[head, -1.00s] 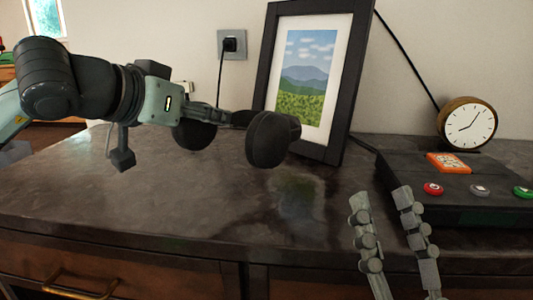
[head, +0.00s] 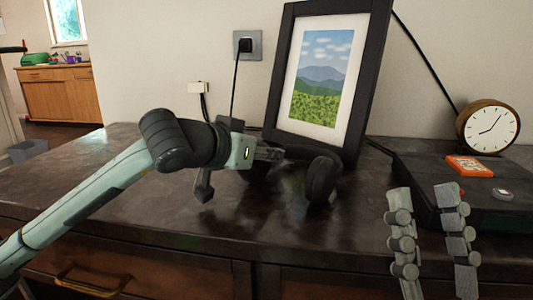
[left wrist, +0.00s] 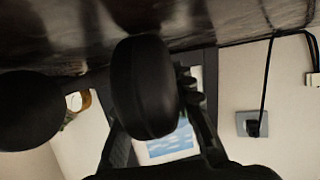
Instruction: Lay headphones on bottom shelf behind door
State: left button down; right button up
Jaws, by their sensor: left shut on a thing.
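The black headphones (head: 322,180) are held just above the dark countertop, in front of the picture frame; one round ear cup faces right and the other is partly hidden behind my left gripper. My left gripper (head: 270,153) is shut on the headphones. In the left wrist view the ear cups of the headphones (left wrist: 145,88) fill the middle and left, close to the camera. My right gripper (head: 430,205) is empty, its two fingers apart, in front of the counter at the lower right. No shelf shows in these frames.
A framed landscape picture (head: 372,75) leans on the wall behind the headphones. A round clock (head: 488,127) and a black box with buttons (head: 415,172) stand at the right. A drawer with a brass handle (head: 95,284) is below. The left counter (head: 60,180) is clear.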

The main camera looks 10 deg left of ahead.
pick_arm(q)
jog(key=shift+f, duration=0.1)
jog(key=c, duration=1.3)
grip_release()
jog(key=shift+o, duration=0.2)
